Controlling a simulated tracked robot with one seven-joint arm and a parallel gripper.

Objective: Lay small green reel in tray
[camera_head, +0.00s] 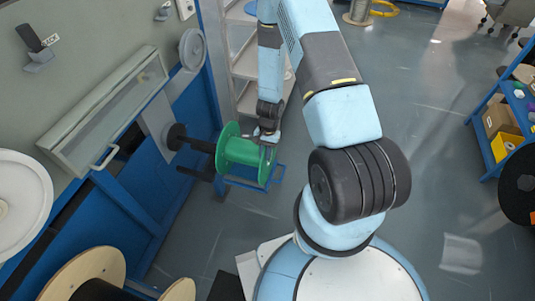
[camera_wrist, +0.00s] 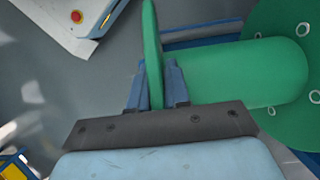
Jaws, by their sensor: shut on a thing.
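The green reel (camera_head: 240,150) has a wide flange at each end of a thick barrel, and its axis lies roughly level. My gripper (camera_head: 268,138) is at its right-hand flange. In the wrist view my gripper (camera_wrist: 155,88) has one blue finger on each side of the thin green flange edge and is shut on it. The barrel (camera_wrist: 235,72) and far flange show to the right there. A blue frame (camera_head: 268,184) shows just under and beside the reel; I cannot tell whether it is the tray or whether the reel touches it.
A black spindle (camera_head: 197,144) points from the blue machine (camera_head: 150,205) to the reel's left flange; whether it enters the reel is hidden. A shelf rack (camera_head: 245,62) stands behind. Wooden reels (camera_head: 85,275) are at lower left.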

